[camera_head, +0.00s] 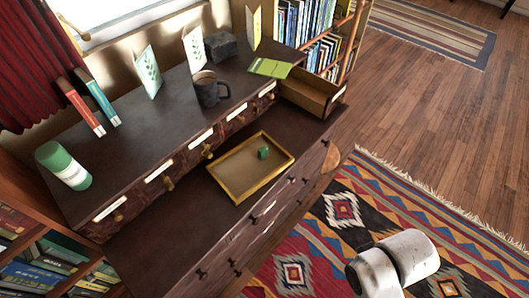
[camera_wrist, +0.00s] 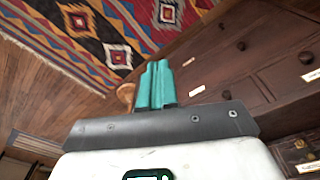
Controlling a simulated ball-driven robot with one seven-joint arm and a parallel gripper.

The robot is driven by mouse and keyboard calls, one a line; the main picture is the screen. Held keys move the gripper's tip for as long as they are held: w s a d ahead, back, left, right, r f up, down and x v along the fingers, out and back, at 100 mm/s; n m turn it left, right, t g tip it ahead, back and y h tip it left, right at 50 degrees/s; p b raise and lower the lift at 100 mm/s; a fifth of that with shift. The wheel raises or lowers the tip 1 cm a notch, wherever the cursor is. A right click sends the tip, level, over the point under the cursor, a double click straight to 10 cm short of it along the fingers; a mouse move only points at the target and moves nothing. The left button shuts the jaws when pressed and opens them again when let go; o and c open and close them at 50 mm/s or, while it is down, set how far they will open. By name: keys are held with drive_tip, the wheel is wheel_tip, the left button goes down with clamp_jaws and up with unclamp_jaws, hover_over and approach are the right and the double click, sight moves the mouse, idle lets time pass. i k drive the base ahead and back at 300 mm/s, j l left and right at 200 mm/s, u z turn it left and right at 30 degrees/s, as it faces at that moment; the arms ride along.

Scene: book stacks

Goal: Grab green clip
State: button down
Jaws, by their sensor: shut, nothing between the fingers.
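A small green block-like piece, which looks like the green clip (camera_head: 263,153), lies inside a shallow yellow-rimmed tray (camera_head: 238,198) on the lower dresser top in the head view. It is too small there to make out its shape well. My gripper (camera_wrist: 156,70) shows in the wrist view with its teal fingers together and nothing between them. It points toward the rug and the dresser's drawer fronts, away from the tray. The clip is not visible in the wrist view. The head view shows only white links of my arm at the lower right, not the fingers.
The dresser's raised shelf holds a dark mug (camera_head: 208,90), standing cards (camera_head: 148,72), a grey block (camera_head: 221,46), books (camera_head: 80,106) and a green-and-white cylinder (camera_head: 63,166). A small drawer (camera_head: 313,92) stands open behind the tray. The patterned rug (camera_head: 430,215) is clear.

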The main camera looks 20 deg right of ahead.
sight(262, 152)
drive_tip(key=i+l+u, duration=0.15)
drive_tip(key=u, duration=0.15)
drive_tip(key=i+l+u, duration=0.15)
drive_tip(key=l+u, duration=0.15)
drive_tip(key=i+l+u, duration=0.1)
drive_tip(key=l+u, duration=0.2)
drive_tip(key=l, duration=0.1)
